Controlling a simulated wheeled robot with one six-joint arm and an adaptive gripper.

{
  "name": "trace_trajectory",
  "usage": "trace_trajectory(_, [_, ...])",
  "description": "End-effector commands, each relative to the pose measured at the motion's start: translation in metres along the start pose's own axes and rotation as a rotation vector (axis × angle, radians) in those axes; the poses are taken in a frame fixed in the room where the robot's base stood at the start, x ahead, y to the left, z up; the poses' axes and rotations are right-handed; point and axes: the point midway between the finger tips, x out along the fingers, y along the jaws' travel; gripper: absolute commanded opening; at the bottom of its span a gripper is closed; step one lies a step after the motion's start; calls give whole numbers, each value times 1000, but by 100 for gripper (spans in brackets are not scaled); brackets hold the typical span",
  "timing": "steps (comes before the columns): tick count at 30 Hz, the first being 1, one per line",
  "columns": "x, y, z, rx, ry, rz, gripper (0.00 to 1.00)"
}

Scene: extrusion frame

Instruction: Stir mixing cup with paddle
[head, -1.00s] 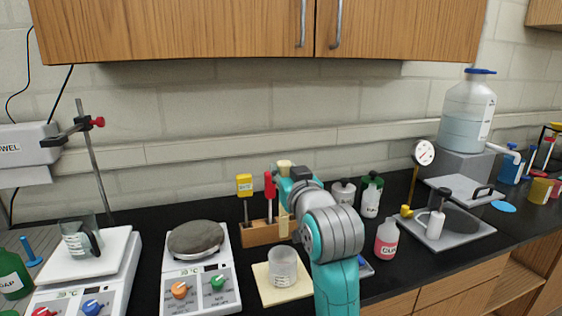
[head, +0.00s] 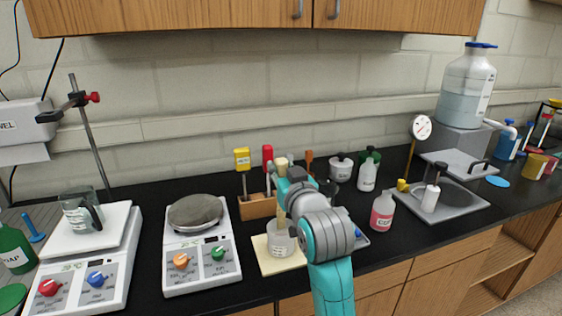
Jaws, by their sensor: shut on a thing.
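The mixing cup (head: 280,245), clear or whitish, stands upright on a cream pad on the black bench, left of my arm. My gripper (head: 283,190) is above the cup and partly hidden by my own wrist. It is shut on the paddle (head: 282,211), a pale beige stick hanging about upright. The paddle's lower end reaches the cup's mouth and appears to be inside. How deep it sits, and whether it touches the wall or bottom, I cannot tell.
A wooden rack (head: 258,207) with yellow- and red-handled tools stands close behind the cup. A hotplate (head: 201,263) is to the left. A pink-filled bottle (head: 382,212) stands right of my arm, with white bottles behind it.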

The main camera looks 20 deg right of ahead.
Motion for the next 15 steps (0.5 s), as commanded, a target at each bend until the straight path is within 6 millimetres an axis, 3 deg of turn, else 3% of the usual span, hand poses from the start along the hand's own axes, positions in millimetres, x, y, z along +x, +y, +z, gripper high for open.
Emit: trace_trajectory(15, [0, 0, 36, 0, 0, 0, 0])
